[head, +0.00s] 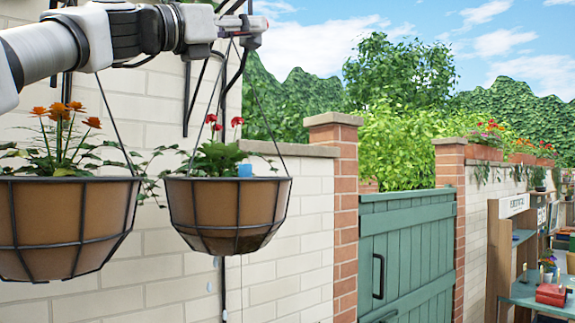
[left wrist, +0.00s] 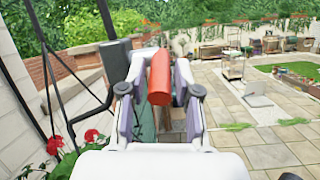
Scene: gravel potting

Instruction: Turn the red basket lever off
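The red-flowered basket (head: 228,205) hangs by thin rods in front of the pale wall in the head view. Its red flowers also show at the lower left of the left wrist view (left wrist: 91,135). My left gripper (head: 255,30) is above this basket at the top of the head view. The lever's base is hidden. My right gripper is not in view.
An orange-flowered basket (head: 65,225) hangs at the left, below my left arm. Dark brackets and hanging rods are close around the left gripper. A green gate (head: 410,250) and shelves (head: 510,255) stand farther right. Open paving (left wrist: 255,125) shows below in the wrist view.

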